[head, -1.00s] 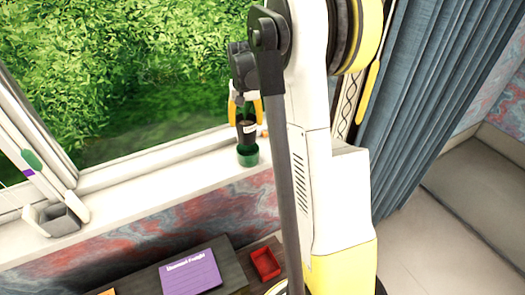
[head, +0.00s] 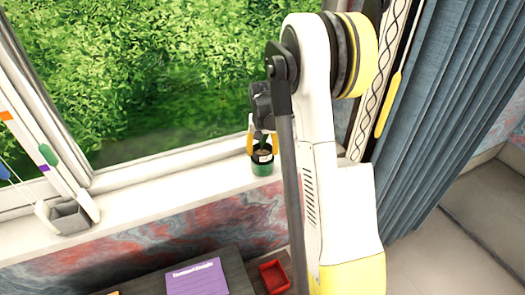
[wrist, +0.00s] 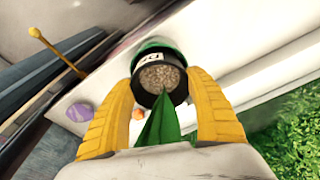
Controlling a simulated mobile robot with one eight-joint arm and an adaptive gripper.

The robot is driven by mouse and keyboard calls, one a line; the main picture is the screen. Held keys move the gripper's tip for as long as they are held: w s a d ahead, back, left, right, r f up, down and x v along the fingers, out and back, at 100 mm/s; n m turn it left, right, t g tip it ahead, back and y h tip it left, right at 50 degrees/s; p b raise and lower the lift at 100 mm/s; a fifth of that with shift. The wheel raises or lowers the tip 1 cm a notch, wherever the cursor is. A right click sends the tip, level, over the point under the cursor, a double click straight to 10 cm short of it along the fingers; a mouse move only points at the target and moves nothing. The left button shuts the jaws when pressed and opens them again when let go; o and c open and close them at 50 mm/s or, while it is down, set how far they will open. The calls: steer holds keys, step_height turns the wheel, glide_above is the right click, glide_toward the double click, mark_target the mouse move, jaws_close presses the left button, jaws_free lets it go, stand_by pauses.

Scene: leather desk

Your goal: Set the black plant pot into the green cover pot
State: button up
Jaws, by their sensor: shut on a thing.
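The black plant pot (head: 262,157) has a white label, pale soil and a green plant. My gripper (head: 262,148) is shut on it, one yellow finger on each side. The green cover pot (head: 262,169) stands on the white sill, directly under the black pot. The black pot's lower part is hidden by the cover pot's rim, so it appears to be inside. In the wrist view, the black pot (wrist: 164,96) is between the yellow fingers (wrist: 160,112), with the green cover pot's rim (wrist: 152,43) showing behind it. How deep it sits cannot be told.
A grey holder (head: 70,217) stands at the sill's left. Between it and the pots, the sill (head: 165,197) is clear. Below are a purple book (head: 196,280) and a red tray (head: 274,276).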

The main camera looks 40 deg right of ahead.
steer(key=o, duration=1.4)
steer(key=shift+o, duration=0.2)
step_height(320, 180, up, 12)
steer(key=s+a+p, duration=0.1)
steer(key=s+p, duration=0.1)
steer(key=p, duration=0.1)
steer(key=s+a+r+n+t, duration=0.1)
steer(key=s+a+r+n, duration=0.2)
steer(key=a, duration=0.4)
steer(key=s+a+r+t, duration=0.1)
steer(key=s+a+r, duration=0.2)
steer(key=a+r, duration=0.35)
steer(key=s+a+f+n+t+y, duration=0.1)
steer(key=s+a+f+n+t, duration=0.1)
steer(key=s+a, duration=1.1)
steer(key=shift+s+a+n+t, duration=0.15)
steer(key=shift+s+n+t, duration=0.1)
steer(key=shift+n+t, duration=0.8)
